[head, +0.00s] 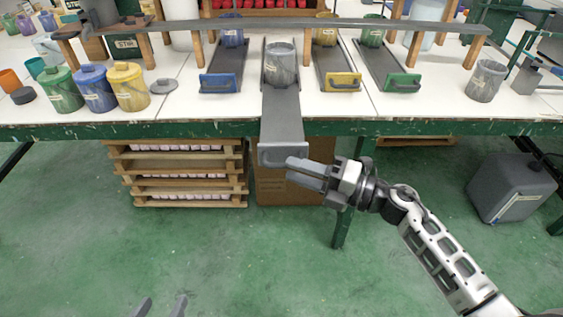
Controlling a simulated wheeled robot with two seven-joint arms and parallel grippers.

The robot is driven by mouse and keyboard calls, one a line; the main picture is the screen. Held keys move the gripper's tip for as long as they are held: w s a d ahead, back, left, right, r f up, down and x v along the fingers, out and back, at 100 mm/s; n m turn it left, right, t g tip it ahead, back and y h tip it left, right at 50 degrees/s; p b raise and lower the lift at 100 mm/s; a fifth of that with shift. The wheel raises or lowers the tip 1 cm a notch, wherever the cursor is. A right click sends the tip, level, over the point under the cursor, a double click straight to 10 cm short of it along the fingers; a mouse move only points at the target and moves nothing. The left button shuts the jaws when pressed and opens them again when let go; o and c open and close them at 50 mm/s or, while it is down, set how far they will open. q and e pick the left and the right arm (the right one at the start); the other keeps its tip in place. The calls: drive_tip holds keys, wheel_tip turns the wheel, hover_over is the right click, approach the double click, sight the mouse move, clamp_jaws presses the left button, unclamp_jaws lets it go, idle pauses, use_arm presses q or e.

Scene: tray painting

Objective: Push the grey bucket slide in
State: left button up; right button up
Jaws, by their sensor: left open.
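The grey bucket slide (283,122) is pulled out, sticking far past the table's front edge. Its handle (270,158) is at the near end. A grey bucket (280,70) with a pale label stands upright on its rear part. My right gripper (292,164) is at the right side of the handle, with its fingertips overlapping it in the picture. Its fingers look close together; I cannot tell whether they grip or only touch the handle. My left gripper (161,305) shows only its fingertips at the bottom edge, apart and empty, well away from the slide.
A blue slide (222,62), a yellow slide (334,66) and a green slide (388,66) lie on the table on either side, pushed in further. Lidded pots stand at left. Crates (178,160) and a brown box (300,190) sit below the table edge.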

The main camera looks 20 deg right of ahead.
sight(282, 165)
use_arm(q)
drive_tip(key=shift+w, duration=0.1)
use_arm(e)
drive_tip(key=shift+x, duration=2.05)
clamp_jaws()
use_arm(q)
drive_tip(key=shift+a, duration=0.1)
